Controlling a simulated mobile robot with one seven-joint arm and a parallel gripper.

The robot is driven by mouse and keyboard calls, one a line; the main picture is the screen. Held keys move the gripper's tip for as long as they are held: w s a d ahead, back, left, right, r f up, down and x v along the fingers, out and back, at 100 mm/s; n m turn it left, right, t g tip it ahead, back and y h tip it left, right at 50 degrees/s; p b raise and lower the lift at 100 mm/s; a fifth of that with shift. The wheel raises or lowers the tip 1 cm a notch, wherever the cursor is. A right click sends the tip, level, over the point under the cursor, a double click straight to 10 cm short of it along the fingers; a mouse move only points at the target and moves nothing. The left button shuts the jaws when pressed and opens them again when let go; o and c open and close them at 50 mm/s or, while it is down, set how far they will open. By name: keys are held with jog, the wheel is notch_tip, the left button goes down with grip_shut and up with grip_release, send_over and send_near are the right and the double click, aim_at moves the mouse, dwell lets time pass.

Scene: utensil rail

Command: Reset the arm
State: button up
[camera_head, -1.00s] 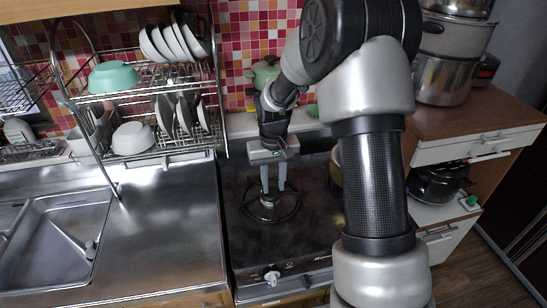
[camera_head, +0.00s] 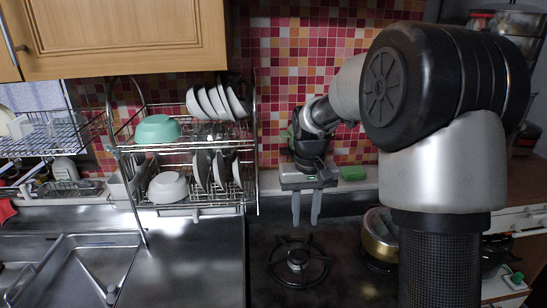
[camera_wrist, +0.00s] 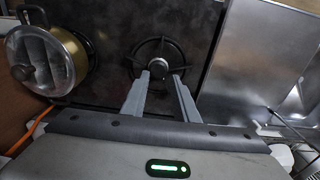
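My gripper (camera_head: 305,222) hangs pointing down over the dark stove top (camera_head: 335,280), above and behind a round burner (camera_head: 297,258). Its two fingers are apart with nothing between them. In the wrist view my gripper (camera_wrist: 160,78) also shows open and empty, with the burner (camera_wrist: 161,66) just beyond its fingertips. My arm reaches in from the right and covers part of the stove and counter.
A gold pot (camera_head: 380,240) with a lid stands right of the burner, partly behind my arm. A wire dish rack (camera_head: 190,146) with bowls and plates stands left, below a wooden cabinet (camera_head: 125,38). The steel counter (camera_head: 195,265) is clear.

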jog(key=s+r+t+p, duration=0.1)
jog(key=s+r+t, duration=0.1)
jog(key=s+r, duration=0.5)
jog(key=s+r+t+p, duration=0.2)
jog(key=s+r, duration=0.6)
jog(key=s, duration=0.9)
jog(key=shift+s+t, duration=0.35)
jog(key=shift+t, duration=0.25)
jog(key=shift+d, duration=0.1)
